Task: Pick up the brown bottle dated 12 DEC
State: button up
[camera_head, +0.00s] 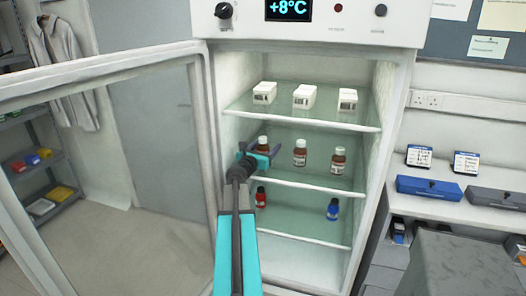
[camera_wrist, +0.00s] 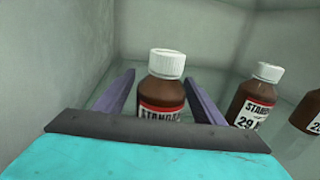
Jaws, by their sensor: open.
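Three brown bottles with white caps stand upright in a row on the fridge's middle shelf. The left brown bottle (camera_wrist: 164,88) is between the two fingers of my open gripper (camera_wrist: 160,92) in the wrist view. Its label shows a red band and "STANDARD"; the date is hidden behind my gripper body. In the head view my gripper (camera_head: 262,154) covers most of it. The middle brown bottle (camera_head: 300,158) reads "STANDA" and "29" in the wrist view (camera_wrist: 252,98); its month is unclear. The right brown bottle (camera_head: 338,160) has an unreadable label.
The glass shelf above (camera_head: 300,116) holds three white boxes. The shelf below holds a red bottle (camera_head: 261,197) and a blue bottle (camera_head: 333,210). The fridge's glass door (camera_head: 100,75) is open to the left. The fridge's left wall (camera_wrist: 50,60) is close to my gripper.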

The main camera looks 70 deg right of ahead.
aim_at(262, 149)
dwell(0.6)
jog(key=c, duration=1.3)
jog(key=shift+o, duration=0.2)
jog(key=shift+r, duration=0.1)
jog(key=shift+r, duration=1.5)
jog(key=shift+a+r, duration=0.15)
jog(key=shift+a, duration=0.1)
jog(key=a, duration=0.3)
jog(key=s+a+b, duration=0.1)
jog(key=a, duration=0.3)
jog(key=s+a+r+b, duration=0.1)
jog(key=a, duration=0.2)
jog(key=shift+a, duration=0.15)
jog(key=shift+w+f+b, duration=0.1)
jog(key=shift+f+b, duration=0.05)
jog(key=shift+b, duration=1.05)
jog(key=b, duration=0.3)
jog(key=a+b, duration=0.1)
jog(key=b, duration=0.3)
jog(key=shift+s+a+b, duration=0.25)
jog(key=shift+a+b, duration=0.05)
